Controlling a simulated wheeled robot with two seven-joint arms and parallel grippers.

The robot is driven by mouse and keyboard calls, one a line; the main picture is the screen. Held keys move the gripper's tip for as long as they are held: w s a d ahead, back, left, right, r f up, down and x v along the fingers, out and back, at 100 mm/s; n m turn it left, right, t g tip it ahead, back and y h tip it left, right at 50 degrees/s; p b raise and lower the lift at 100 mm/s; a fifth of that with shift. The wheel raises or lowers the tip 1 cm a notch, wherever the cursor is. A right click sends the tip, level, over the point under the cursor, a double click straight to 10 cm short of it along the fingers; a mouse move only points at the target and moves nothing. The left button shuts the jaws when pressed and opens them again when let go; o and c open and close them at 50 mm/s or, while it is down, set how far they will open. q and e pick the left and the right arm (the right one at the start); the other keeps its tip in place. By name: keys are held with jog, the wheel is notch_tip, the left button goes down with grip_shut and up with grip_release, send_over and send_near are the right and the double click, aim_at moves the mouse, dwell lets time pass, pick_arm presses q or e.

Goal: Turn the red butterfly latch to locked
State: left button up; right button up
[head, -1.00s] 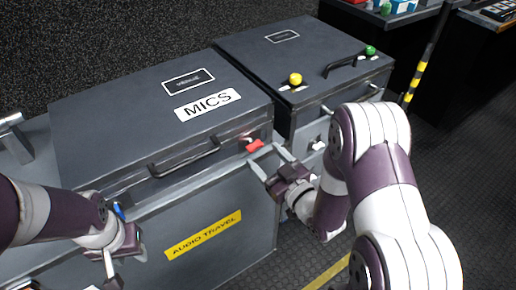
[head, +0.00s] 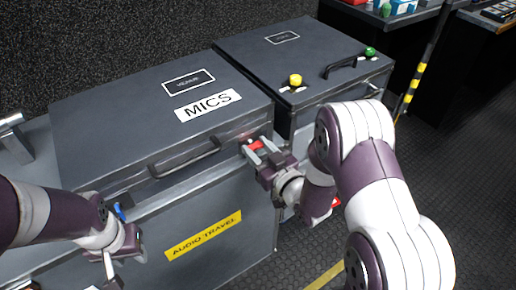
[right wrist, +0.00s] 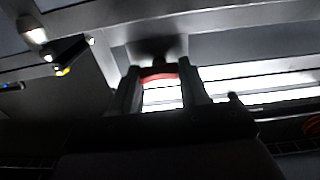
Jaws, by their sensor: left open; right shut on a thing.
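The red butterfly latch (head: 255,146) is on the front of the dark grey case labelled MICS (head: 160,110), near its right corner. My right gripper (head: 256,153) is at the latch with its fingers on either side of it, shut on it. In the right wrist view the red latch (right wrist: 160,76) shows between the two dark fingertips (right wrist: 159,90). The fingers hide part of the latch in the head view. My left gripper (head: 112,268) is open and empty at the lower left, in front of the case and apart from it.
A case handle (head: 185,158) lies left of the latch on the case front. A blue latch (head: 119,211) is near my left gripper. A second case (head: 305,60) with a yellow knob (head: 295,80) and a green knob (head: 370,51) stands to the right. Dark floor is free at the right.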

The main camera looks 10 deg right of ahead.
jog(key=o, duration=1.1)
jog(key=shift+c, duration=0.2)
jog(key=v, duration=1.2)
jog(key=shift+s+p, duration=0.3)
jog(key=shift+s, duration=0.05)
jog(key=shift+d, duration=0.1)
